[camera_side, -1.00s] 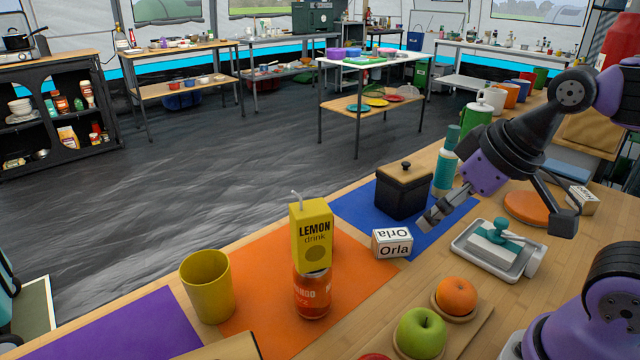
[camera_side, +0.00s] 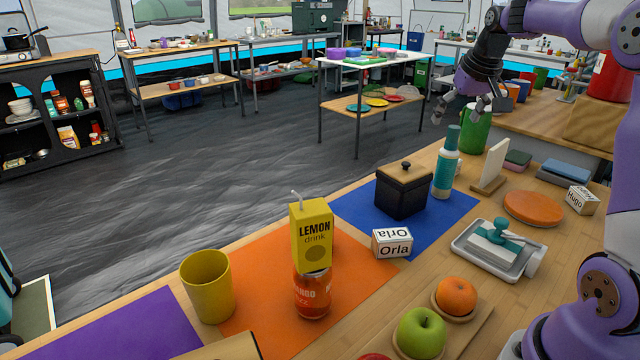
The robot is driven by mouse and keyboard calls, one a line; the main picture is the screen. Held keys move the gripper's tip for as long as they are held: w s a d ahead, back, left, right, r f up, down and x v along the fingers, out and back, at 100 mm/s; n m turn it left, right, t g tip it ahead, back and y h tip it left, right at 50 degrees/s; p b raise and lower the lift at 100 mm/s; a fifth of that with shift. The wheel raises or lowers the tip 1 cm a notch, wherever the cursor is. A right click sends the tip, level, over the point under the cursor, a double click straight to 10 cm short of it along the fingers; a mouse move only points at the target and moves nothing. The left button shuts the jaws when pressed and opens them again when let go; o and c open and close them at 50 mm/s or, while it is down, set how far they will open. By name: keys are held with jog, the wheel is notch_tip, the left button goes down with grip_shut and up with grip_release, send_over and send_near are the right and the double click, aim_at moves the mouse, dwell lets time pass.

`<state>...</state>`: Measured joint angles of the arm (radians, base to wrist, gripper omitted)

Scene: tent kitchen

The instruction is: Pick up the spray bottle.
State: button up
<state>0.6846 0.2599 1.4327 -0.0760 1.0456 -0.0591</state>
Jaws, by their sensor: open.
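A tall teal bottle with a pale band (camera_side: 446,165) stands upright at the back right corner of the blue mat. I cannot make out a spray trigger on it, and no other thing shows clearly as a spray bottle. My gripper (camera_side: 459,112) is open and empty, pointing down. It appears in the picture above the teal bottle and in front of the upper part of a green container (camera_side: 475,130). It is apart from the teal bottle.
A black lidded box (camera_side: 402,192) stands on the blue mat (camera_side: 445,225), left of the bottle. A white upright board in a wooden stand (camera_side: 491,165) is to its right. A lemon drink carton (camera_side: 311,235) sits on a can (camera_side: 312,295). A white tray (camera_side: 470,255) lies to the right.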

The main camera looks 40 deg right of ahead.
send_near(454, 140)
notch_tip(454, 140, down, 2)
jog(key=shift+m, duration=0.4)
jog(key=x, duration=0.5)
jog(key=shift+d+f, duration=0.1)
jog(key=shift+d, duration=0.1)
jog(key=x, duration=0.5)
jog(key=shift+w+d, duration=0.35)
jog(key=shift+w, duration=0.15)
grip_shut()
